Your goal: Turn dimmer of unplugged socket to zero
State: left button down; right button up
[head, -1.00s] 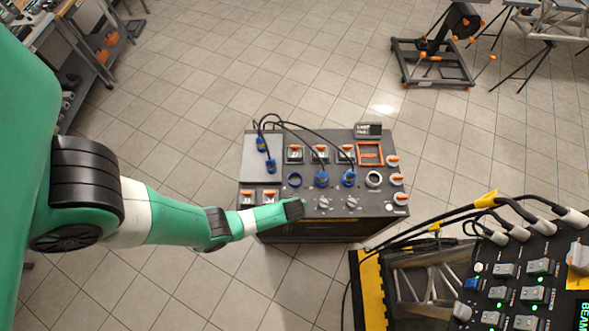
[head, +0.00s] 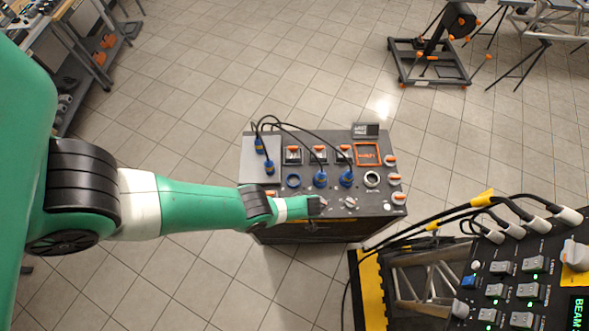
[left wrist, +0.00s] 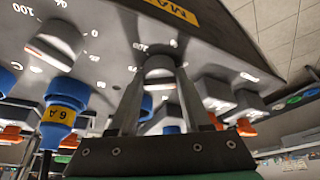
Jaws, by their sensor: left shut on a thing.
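The dark panel box (head: 384,205) carries a row of sockets with dimmer knobs along its front.
Orange-handled switches (head: 395,178) line the right edge. A console (head: 530,270) with thick black cables stands at the lower right. The tiled floor behind the box is clear.

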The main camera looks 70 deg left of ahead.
dwell(0.4)
pick_arm(q)
jog(key=shift+c, duration=1.8)
grip_release()
jog(key=shift+d, duration=0.1)
jog(key=p+v, duration=1)
jog(key=v, duration=0.1)
jog(key=shift+r, duration=0.35)
jog(key=shift+w, duration=0.1)
